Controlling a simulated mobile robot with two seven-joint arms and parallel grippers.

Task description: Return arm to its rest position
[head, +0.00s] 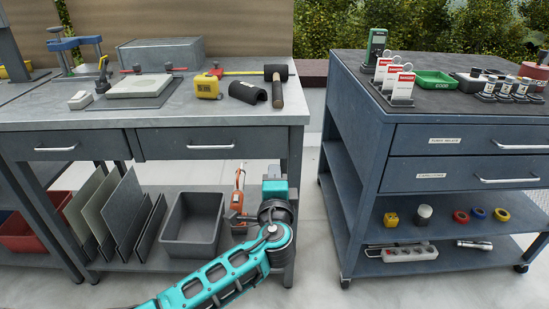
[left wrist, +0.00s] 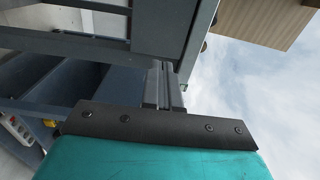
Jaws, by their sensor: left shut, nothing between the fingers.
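My left arm (head: 215,283) is teal and comes in from the bottom of the head view. It rises to the right, and its hand end (head: 276,189) stands in front of the bench's right leg, below the bench top. The fingertips cannot be made out in the head view. In the left wrist view my left gripper (left wrist: 165,85) is shut, its dark fingers together and empty, beyond the teal hand body. My right gripper is not in view.
A grey workbench (head: 200,112) with tools stands left, with a dark bin (head: 193,222) and upright panels below. A blue-grey drawer cart (head: 440,204) stands right, a power strip (head: 409,252) on its bottom shelf. A narrow floor gap separates bench and cart.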

